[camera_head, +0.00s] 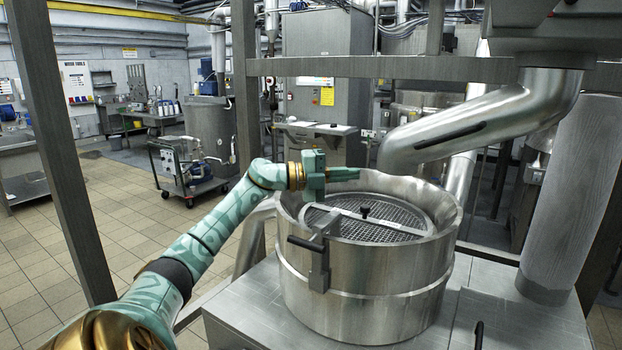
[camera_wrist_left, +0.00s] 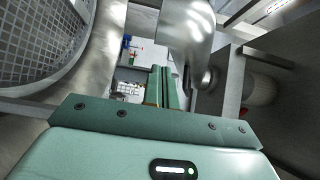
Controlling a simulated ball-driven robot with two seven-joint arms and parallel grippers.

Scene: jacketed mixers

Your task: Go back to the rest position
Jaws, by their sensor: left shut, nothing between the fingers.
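My left gripper (camera_head: 345,174) is shut and empty. In the head view its arm reaches in from the lower left, and the fingers point right, above the far left part of the rim of a round steel mixer drum (camera_head: 365,290). In the left wrist view the shut fingers (camera_wrist_left: 163,88) show at the centre, with the round mesh screen (camera_wrist_left: 40,40) at the upper left. The same mesh shows inside the drum in the head view. My right gripper is not in view.
A thick steel pipe (camera_head: 455,130) slopes down close right of the gripper. A steel beam (camera_head: 400,68) crosses above. A post (camera_head: 58,150) stands at left. A wheeled cart (camera_head: 188,170) stands on the tiled floor (camera_head: 120,222), which is open at left.

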